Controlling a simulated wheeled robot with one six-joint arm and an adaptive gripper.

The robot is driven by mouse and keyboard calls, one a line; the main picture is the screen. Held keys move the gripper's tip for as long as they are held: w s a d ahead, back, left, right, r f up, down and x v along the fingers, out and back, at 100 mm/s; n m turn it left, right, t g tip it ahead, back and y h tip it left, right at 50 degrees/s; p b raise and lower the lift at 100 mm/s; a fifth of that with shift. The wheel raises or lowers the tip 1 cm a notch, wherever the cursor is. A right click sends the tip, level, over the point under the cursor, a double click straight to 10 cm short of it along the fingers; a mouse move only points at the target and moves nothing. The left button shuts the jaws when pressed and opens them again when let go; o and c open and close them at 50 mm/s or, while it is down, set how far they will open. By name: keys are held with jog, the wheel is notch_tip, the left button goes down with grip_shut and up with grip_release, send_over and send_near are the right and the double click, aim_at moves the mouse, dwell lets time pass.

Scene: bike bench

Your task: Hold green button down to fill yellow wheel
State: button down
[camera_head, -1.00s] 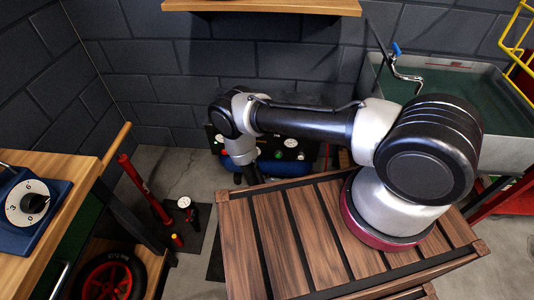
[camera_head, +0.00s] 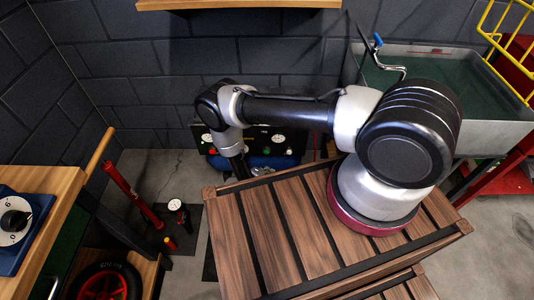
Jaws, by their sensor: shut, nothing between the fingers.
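The dark panel (camera_head: 262,133) with white gauges stands low at the back wall, above a blue tank (camera_head: 285,160). Small red and green spots show at its left end, too small to tell which is the green button. My gripper (camera_head: 240,170) points down just in front of the panel, its black fingers shut and empty. I cannot tell whether it touches anything, and the arm hides part of the panel. No yellow wheel is recognisable; a black tyre with a red rim (camera_head: 103,284) is at lower left.
A red floor pump (camera_head: 132,192) and a small gauge (camera_head: 175,204) stand left of the gripper. A wooden bench (camera_head: 52,182) with a blue dial box (camera_head: 22,230) is at left. A grey basin (camera_head: 490,138) is at right. A wooden shelf (camera_head: 240,4) is overhead.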

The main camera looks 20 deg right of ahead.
jog(key=w+d, duration=0.2)
jog(key=w, duration=0.4)
jog(key=shift+w, duration=0.2)
jog(key=shift+d, duration=0.1)
dwell(1.2)
jog(key=shift+w+d, duration=0.1)
jog(key=shift+w, duration=0.35)
jog(key=shift+w+d, duration=0.1)
jog(key=shift+w, duration=0.3)
dwell(1.5)
jog(key=shift+s, duration=0.1)
jog(key=shift+s+a, duration=0.25)
jog(key=shift+s, duration=0.5)
jog(key=s, duration=0.1)
jog(key=s+a, duration=0.1)
jog(key=s, duration=0.2)
jog(key=shift+s+a, duration=0.25)
jog(key=shift+s, duration=0.15)
